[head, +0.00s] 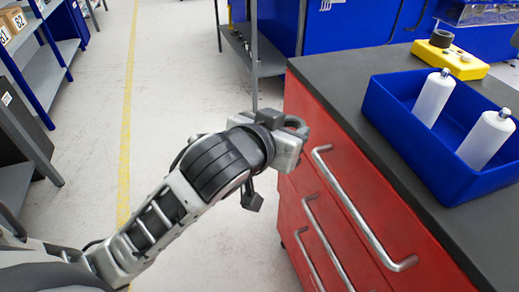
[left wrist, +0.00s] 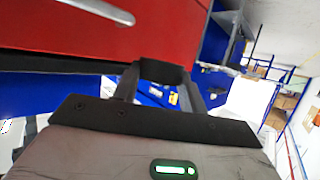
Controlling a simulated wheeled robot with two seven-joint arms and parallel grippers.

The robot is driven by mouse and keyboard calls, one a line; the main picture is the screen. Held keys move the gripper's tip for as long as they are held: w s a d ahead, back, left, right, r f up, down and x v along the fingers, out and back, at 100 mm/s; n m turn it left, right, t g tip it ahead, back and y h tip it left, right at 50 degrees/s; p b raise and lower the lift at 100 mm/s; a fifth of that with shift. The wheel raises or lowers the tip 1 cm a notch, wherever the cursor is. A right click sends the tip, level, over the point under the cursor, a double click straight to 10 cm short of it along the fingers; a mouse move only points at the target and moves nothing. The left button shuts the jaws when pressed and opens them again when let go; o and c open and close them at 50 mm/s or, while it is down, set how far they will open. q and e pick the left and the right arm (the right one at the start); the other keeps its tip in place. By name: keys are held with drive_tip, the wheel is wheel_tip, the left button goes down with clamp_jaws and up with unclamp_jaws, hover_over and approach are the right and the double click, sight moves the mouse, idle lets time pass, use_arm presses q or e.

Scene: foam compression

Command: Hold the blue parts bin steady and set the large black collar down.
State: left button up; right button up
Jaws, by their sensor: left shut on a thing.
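The blue parts bin (head: 425,143) stands on the dark bench top at the right of the head view, with two white bottles in it. My left gripper (head: 290,128) is left of the bin, out beside the red drawer front and apart from the bin. It is shut on the black collar (left wrist: 165,72), whose curved dark edge shows between the two fingers in the left wrist view. In the head view the collar (head: 294,122) is small and partly hidden by the gripper. My right gripper is in neither view.
The red drawer cabinet (head: 345,205) has metal bar handles close to my left gripper. Its dark top (head: 335,75) is bare left of the bin. A yellow block (head: 450,59) with a black round piece stands behind the bin. Open floor lies to the left.

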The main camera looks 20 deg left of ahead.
sight(490, 101)
use_arm(q)
drive_tip(key=w+d+r+m+h, duration=0.1)
drive_tip(key=d+r, duration=0.2)
drive_tip(key=r, duration=0.1)
drive_tip(key=w+d+r+m+h, duration=0.1)
drive_tip(key=d+r, duration=0.2)
drive_tip(key=r, duration=0.1)
drive_tip(key=d+r+m+h, duration=0.1)
drive_tip(key=d+r, duration=0.3)
drive_tip(key=shift+w+r+g, duration=0.25)
drive_tip(key=shift+w+g, duration=0.15)
drive_tip(key=s+d+r+m+g+h, duration=0.1)
drive_tip(key=d+r+m+h, duration=0.1)
drive_tip(key=d, duration=0.3)
drive_tip(key=d+r+m+g+h, duration=0.2)
drive_tip(key=d+r, duration=0.1)
drive_tip(key=d, duration=0.2)
drive_tip(key=s+d+r+m+g+h, duration=0.1)
drive_tip(key=d+r+m+g+h, duration=0.1)
drive_tip(key=d, duration=0.3)
drive_tip(key=shift+s+d+r+m+h, duration=0.15)
drive_tip(key=shift+s+d+m+h, duration=0.15)
drive_tip(key=shift+s+d+m, duration=0.1)
drive_tip(key=shift+s+d+r, duration=0.1)
drive_tip(key=shift+d, duration=0.1)
drive_tip(key=shift+s+d, duration=0.1)
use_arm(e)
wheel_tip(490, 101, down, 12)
